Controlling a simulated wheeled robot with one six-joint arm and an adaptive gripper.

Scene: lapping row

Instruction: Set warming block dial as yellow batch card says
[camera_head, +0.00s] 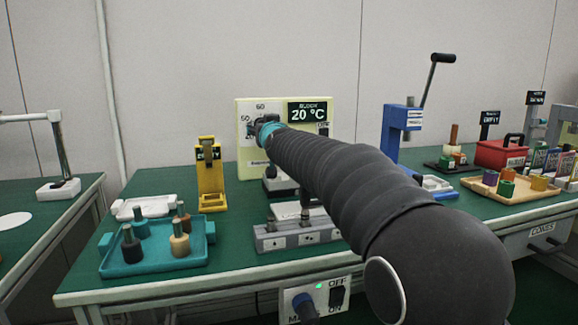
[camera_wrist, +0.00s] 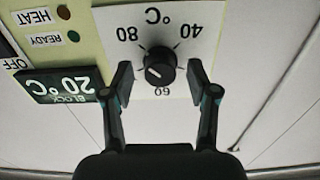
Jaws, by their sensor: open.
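The warming block's pale yellow panel (camera_head: 285,150) stands at the back of the green bench; its display (camera_head: 308,113) reads 20 °C. The black dial (camera_wrist: 160,64) is clear in the wrist view, where the picture is upside down, with marks 40, 60 and 80 around it. Its white pointer mark lies toward the picture's lower left, between 60 and 80. My gripper (camera_wrist: 160,82) is open, one finger on each side of the dial, with gaps visible. In the head view my gripper (camera_head: 266,130) covers most of the dial. I cannot make out a readable yellow batch card.
A yellow stand (camera_head: 211,185) with a small dark label is left of the panel. A teal tray (camera_head: 155,262) with several pegs is at front left. A grey fixture (camera_head: 285,238) sits below my arm. A blue press (camera_head: 394,130) and a red box (camera_head: 497,153) are right.

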